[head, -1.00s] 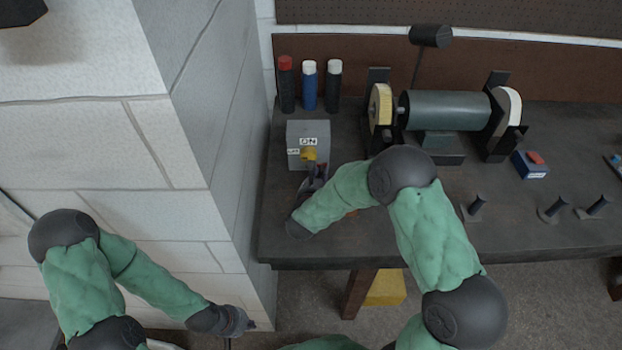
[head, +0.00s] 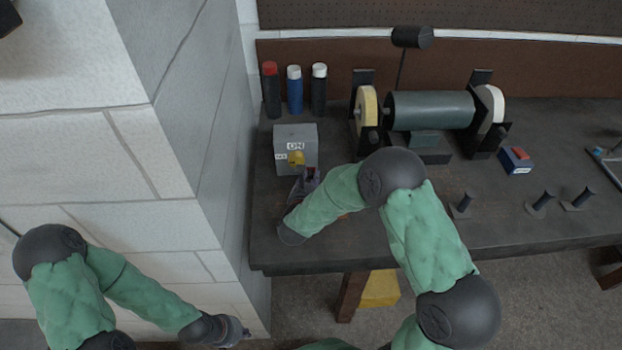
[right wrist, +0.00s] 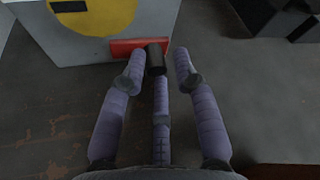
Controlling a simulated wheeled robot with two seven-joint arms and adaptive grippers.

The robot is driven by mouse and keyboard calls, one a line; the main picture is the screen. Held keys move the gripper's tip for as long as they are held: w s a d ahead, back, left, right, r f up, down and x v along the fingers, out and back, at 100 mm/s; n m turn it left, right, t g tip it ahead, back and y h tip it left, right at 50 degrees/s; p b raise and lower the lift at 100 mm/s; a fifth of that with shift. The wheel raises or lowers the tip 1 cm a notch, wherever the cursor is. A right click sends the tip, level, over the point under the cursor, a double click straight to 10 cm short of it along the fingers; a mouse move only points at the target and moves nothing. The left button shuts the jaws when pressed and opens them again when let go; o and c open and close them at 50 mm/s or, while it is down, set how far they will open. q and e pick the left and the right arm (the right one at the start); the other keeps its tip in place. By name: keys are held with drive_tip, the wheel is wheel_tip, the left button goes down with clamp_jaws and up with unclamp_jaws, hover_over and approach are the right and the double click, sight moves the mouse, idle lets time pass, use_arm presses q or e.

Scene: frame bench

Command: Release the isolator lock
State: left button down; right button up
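The isolator is a grey box (head: 310,136) on the bench's left part, with an "ON" label and a yellow knob (head: 295,158) on its face. In the right wrist view its yellow disc (right wrist: 92,14) shows at the top left, with a red bar (right wrist: 124,47) low beside it. My right gripper (head: 308,178) is just in front of the box. In the right wrist view its fingers (right wrist: 158,72) are spread, with the middle tip overlapping the red bar's right end; contact cannot be told. My left gripper (head: 236,332) hangs low by the white wall, its fingers too small to read.
Several things stand on the dark bench (head: 400,235): spray cans (head: 295,90) behind the box, a bench grinder (head: 430,110) to the right, a blue box with a red button (head: 517,159) and upright pegs (head: 540,203). The block wall (head: 215,150) is close on the left.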

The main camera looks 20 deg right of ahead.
drive_tip(key=v, duration=1.1)
drive_tip(key=shift+s+a+r, duration=0.15)
drive_tip(key=shift+s+r, duration=0.15)
drive_tip(key=shift+s+f, duration=0.1)
